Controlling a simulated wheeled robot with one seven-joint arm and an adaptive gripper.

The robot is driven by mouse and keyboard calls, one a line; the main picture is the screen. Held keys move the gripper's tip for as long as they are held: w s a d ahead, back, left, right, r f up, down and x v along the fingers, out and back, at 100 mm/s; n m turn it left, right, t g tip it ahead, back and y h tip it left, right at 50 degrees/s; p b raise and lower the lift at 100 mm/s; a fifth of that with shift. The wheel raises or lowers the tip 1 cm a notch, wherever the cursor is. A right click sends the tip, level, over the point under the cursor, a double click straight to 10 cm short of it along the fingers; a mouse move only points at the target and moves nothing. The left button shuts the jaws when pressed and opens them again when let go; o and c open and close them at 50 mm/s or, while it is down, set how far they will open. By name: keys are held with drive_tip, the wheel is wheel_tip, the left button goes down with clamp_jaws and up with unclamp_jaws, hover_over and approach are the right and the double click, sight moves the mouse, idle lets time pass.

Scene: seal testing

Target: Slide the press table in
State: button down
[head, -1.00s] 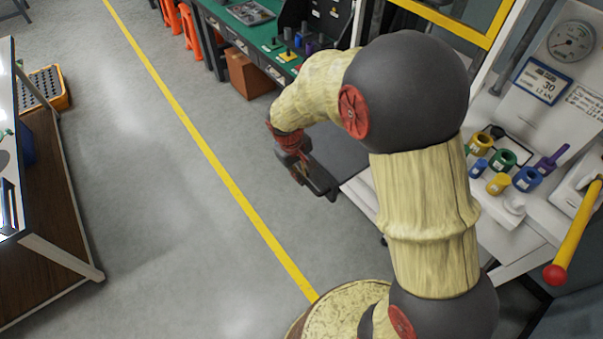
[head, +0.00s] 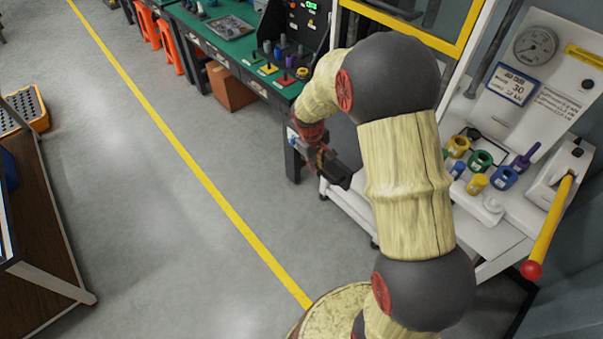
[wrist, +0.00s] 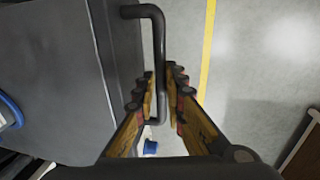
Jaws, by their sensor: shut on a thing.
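The press table is a dark grey flat plate (wrist: 60,75) filling the left of the wrist view. A black bar handle (wrist: 157,45) stands out from its edge. My gripper (wrist: 161,76) is shut around the handle, with one finger on each side of it. In the head view my gripper (head: 342,177) is at the front left of the white press bench. A part of the dark plate (head: 343,140) shows behind my arm there; my arm hides the rest, and the handle cannot be made out in that view.
The white bench (head: 460,225) holds several coloured rings and cups and a lever with a red knob (head: 531,269). A yellow frame (head: 430,35) stands above. A green workbench (head: 235,50) is at the back. Open floor with a yellow line (head: 190,160) lies to the left.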

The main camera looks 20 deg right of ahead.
drive_tip(key=w+d+p, duration=0.1)
drive_tip(key=w+d, duration=0.1)
drive_tip(key=d, duration=0.6)
drive_tip(key=w+d+p, duration=0.2)
drive_tip(key=w+d, duration=0.1)
drive_tip(key=d, duration=0.5)
drive_tip(key=w+d+p, duration=0.1)
drive_tip(key=w+d, duration=0.2)
drive_tip(key=d, duration=0.5)
drive_tip(key=shift+d+p, duration=0.3)
drive_tip(key=shift+d, duration=0.05)
drive_tip(key=shift+w+d, duration=0.25)
drive_tip(key=shift+d, duration=0.4)
drive_tip(key=shift+w+d+r, duration=0.1)
drive_tip(key=shift+d, duration=0.15)
drive_tip(key=c, duration=2)
unclamp_jaws()
drive_tip(key=shift+d, duration=0.15)
drive_tip(key=shift+o, duration=0.8)
wheel_tip(320, 180, up, 12)
drive_tip(key=a, duration=0.2)
drive_tip(key=shift+s+a+f, duration=0.15)
drive_tip(key=shift+s+f, duration=0.05)
drive_tip(key=shift+s, duration=0.15)
